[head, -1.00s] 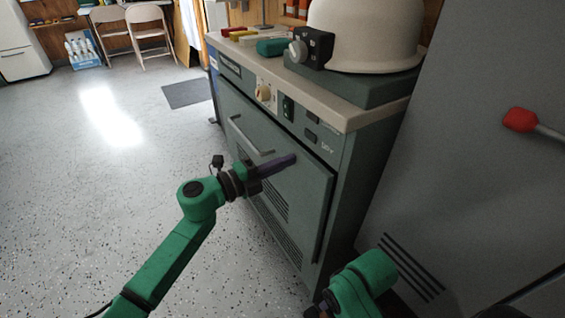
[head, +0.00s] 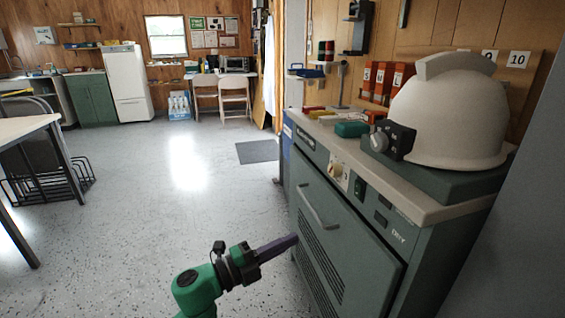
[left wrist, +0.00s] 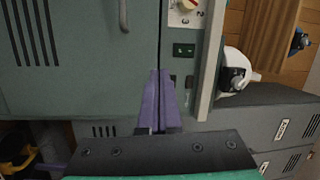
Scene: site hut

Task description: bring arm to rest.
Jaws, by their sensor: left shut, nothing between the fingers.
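My left gripper (head: 289,242) is in the lower middle of the head view, on a green arm that comes up from the bottom edge. Its purple fingers are together with nothing between them. It is in front of the green-grey drying cabinet (head: 343,228), whose door is shut. In the left wrist view the shut fingers (left wrist: 160,88) point at the cabinet front (left wrist: 85,60), seen turned on its side. I cannot tell whether they touch it.
The cabinet's door handle (head: 318,207) sticks out close to my left gripper. A white helmet (head: 447,115) with a black lamp stands on the cabinet top. Open speckled floor lies to the left, with a dark mat (head: 257,151) and a table (head: 25,128) beyond.

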